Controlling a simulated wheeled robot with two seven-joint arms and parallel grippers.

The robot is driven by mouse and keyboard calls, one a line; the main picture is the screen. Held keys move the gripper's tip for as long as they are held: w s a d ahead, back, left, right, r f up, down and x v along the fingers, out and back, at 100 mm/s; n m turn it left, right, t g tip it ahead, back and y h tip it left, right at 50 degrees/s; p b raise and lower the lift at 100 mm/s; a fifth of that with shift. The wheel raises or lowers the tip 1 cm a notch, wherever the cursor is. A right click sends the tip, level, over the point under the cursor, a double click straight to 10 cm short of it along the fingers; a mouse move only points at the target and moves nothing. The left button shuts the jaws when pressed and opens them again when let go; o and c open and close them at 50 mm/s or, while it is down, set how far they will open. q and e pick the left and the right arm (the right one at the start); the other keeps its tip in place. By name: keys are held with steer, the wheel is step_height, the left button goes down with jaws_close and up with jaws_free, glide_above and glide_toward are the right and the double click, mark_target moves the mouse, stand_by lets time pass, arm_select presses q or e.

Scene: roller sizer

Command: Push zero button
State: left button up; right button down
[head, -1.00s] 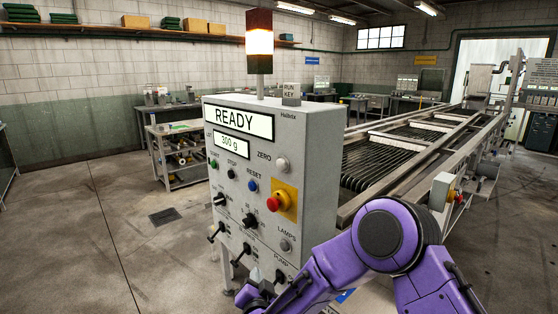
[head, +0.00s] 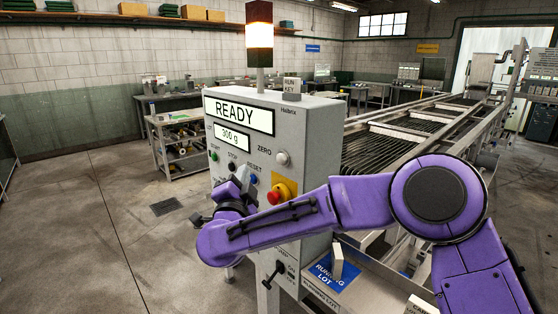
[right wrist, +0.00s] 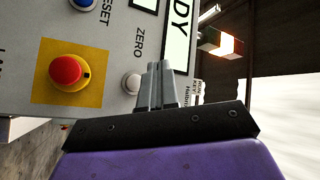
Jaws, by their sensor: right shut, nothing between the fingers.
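The ZERO button (head: 282,158) is a round pale knob on the grey control box (head: 296,130), right of the "ZERO" label. In the right wrist view the button (right wrist: 132,84) lies just left of my fingertips. My right gripper (head: 240,178) is in front of the box's face, left of and below the button in the head view. In the right wrist view its fingers (right wrist: 157,68) are shut together with nothing between them. Whether they touch the panel is unclear. My left gripper is out of view.
The red emergency knob (head: 274,197) on its yellow plate is close to my arm, near the blue RESET button (head: 253,179). The display (head: 238,114) reads READY. The roller conveyor (head: 400,135) extends behind the box. Open floor (head: 110,220) lies left.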

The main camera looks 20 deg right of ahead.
mark_target(281, 159)
steer(key=w+d, duration=0.2)
steer(key=d, duration=0.5)
steer(key=shift+w+d, duration=0.4)
steer(key=shift+d, duration=0.1)
stand_by(1.5)
steer(key=shift+w+d, duration=0.15)
steer(key=shift+d, duration=0.15)
steer(key=shift+w+d, duration=0.15)
steer(key=shift+d, duration=0.3)
stand_by(0.7)
stand_by(0.4)
steer(key=shift+s+a, duration=0.35)
steer(key=shift+a, duration=0.55)
